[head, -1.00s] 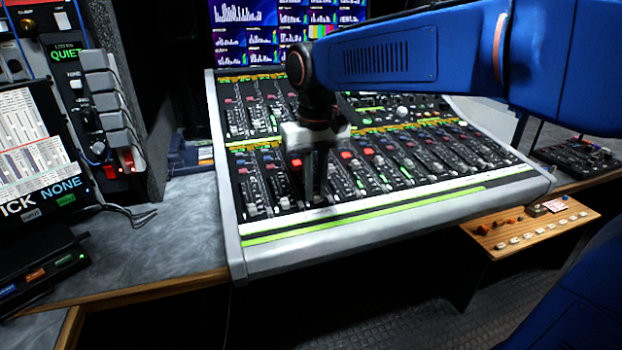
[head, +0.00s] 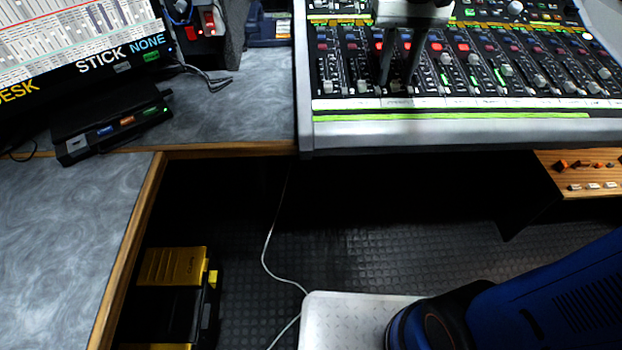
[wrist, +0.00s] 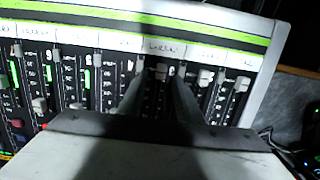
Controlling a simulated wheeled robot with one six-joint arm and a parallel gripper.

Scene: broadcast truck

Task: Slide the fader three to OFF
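The mixing console (head: 450,128) with its row of channel faders is at the upper right of the head view. My gripper (head: 398,84) points down over the third fader strip from the console's left end, fingers apart. In the wrist view, my gripper's two fingers (wrist: 159,92) stand on either side of one strip. Whether either finger touches the cap I cannot tell. Its OFF mark is too small to read.
Neighbouring fader caps (wrist: 205,77) stand close beside the fingers. A side desk (head: 240,110) with a black button box (head: 110,125) is at the left. A wooden button panel (head: 590,180) is at the right. A yellow-and-black case (head: 172,268) is on the floor.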

